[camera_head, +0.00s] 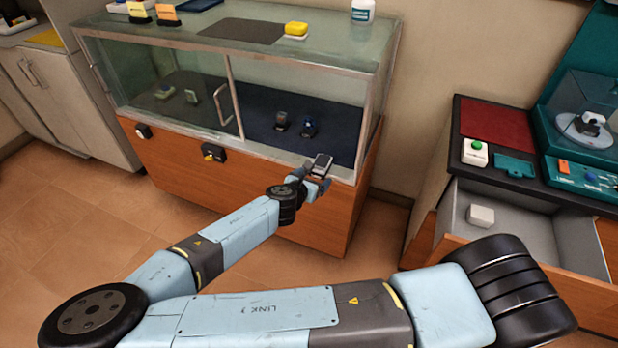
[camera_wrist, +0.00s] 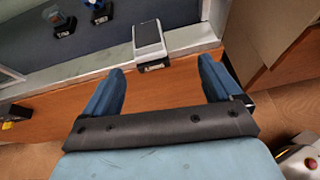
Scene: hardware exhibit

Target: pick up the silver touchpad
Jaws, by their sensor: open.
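In the head view the touchpad (camera_head: 322,161) shows just beyond my gripper (camera_head: 318,183). In the wrist view my gripper (camera_wrist: 162,68) is open, with its two blue fingers spread wide. The touchpad lies ahead of the gap between the fingertips, apart from both, and nothing is between them.
The display case (camera_head: 250,185) has a glass top and an orange wooden front with black locks. Two small items on stands (camera_head: 308,126) are inside on dark blue cloth. At right, an open drawer (camera_head: 570,237) holds a white block (camera_head: 480,215). The tiled floor is clear.

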